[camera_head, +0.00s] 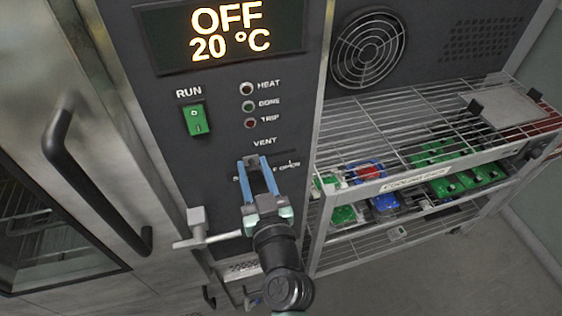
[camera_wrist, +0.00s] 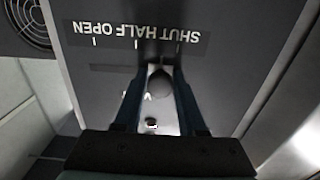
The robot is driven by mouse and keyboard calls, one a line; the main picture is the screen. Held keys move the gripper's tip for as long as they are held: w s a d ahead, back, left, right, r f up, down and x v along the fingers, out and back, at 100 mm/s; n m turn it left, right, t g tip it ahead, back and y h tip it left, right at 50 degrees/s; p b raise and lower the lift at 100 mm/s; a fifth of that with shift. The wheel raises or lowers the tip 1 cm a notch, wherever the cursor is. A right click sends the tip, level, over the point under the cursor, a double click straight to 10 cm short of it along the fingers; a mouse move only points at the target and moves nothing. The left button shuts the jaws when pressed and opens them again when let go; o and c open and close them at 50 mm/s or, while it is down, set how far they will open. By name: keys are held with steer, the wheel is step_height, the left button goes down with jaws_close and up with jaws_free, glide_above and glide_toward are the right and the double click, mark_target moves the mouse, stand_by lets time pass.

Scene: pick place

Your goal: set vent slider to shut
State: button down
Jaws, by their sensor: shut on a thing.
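The vent slider is a dark rounded knob (camera_wrist: 160,84) in a horizontal slot on the dark control panel. In the wrist view, which is upside down, the marks read OPEN at left, HALF in the middle and SHUT at right (camera_wrist: 180,34). The knob appears between the HALF and SHUT marks. My gripper (camera_wrist: 159,80) is shut on the knob, with a blue finger on each side. In the head view my gripper (camera_head: 254,162) reaches up to the slider below the VENT label (camera_head: 265,142), and its fingers cover part of the scale lettering.
Above are a display (camera_head: 222,35) reading OFF 20 °C, a green RUN switch (camera_head: 196,119) and small lamps. An oven door handle (camera_head: 88,175) is at left. A wire rack (camera_head: 410,150) with green, blue and red items stands at right. A metal lever (camera_head: 205,236) sits beside my wrist.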

steer(key=shift+s+a, duration=0.2)
steer(key=shift+a, duration=0.4)
steer(key=shift+s+a, duration=0.15)
steer(key=shift+a, duration=0.4)
steer(key=c, duration=0.5)
jaws_free()
steer(key=shift+a, duration=0.1)
steer(key=shift+c, duration=0.2)
steer(key=shift+s+d, duration=0.1)
steer(key=shift+d, duration=0.1)
steer(key=b+v, duration=0.5)
steer(key=v, duration=0.7)
steer(key=shift+s, duration=0.4)
